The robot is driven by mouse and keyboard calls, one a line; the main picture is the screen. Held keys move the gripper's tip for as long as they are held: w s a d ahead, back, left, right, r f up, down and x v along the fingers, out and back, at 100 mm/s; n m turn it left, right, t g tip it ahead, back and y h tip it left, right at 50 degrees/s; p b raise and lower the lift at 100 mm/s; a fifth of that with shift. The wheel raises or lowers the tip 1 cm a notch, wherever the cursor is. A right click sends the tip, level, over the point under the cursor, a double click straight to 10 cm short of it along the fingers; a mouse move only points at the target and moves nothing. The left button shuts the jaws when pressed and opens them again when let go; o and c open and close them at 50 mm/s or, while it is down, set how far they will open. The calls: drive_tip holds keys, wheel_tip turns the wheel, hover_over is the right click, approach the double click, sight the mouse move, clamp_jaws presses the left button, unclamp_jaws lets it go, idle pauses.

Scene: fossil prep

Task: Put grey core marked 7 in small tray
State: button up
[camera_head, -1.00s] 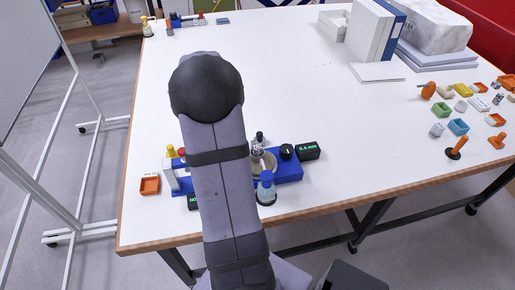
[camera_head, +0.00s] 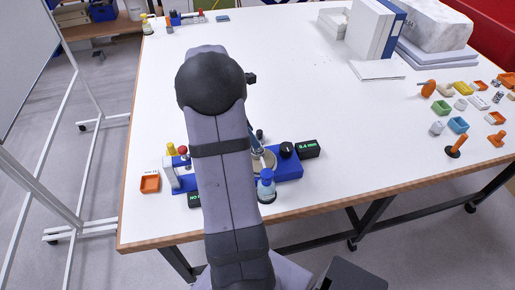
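I cannot make out a core marked 7; any marking is too small to read. Small grey pieces lie among the trays at the right, one a grey piece (camera_head: 437,128) beside a blue tray (camera_head: 458,125). Other small trays there are a green tray (camera_head: 441,107) and a yellow tray (camera_head: 462,88). An orange tray (camera_head: 150,183) stands alone at the left front, and I cannot tell which is the small tray meant. My arm covers the middle of the blue apparatus (camera_head: 288,168). My gripper is hidden behind my arm.
A bottle with a blue cap (camera_head: 266,186) stands in front of the apparatus. A black display (camera_head: 308,149) is at its right end. Orange stands (camera_head: 456,146) are at the right. White boxes (camera_head: 370,30) and a pale rock (camera_head: 436,25) stand at the back. The table's middle is clear.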

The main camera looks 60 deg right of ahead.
drive_tip(key=shift+p+x, duration=1.1)
drive_tip(key=shift+x, duration=1.55)
drive_tip(key=shift+a, duration=0.15)
clamp_jaws()
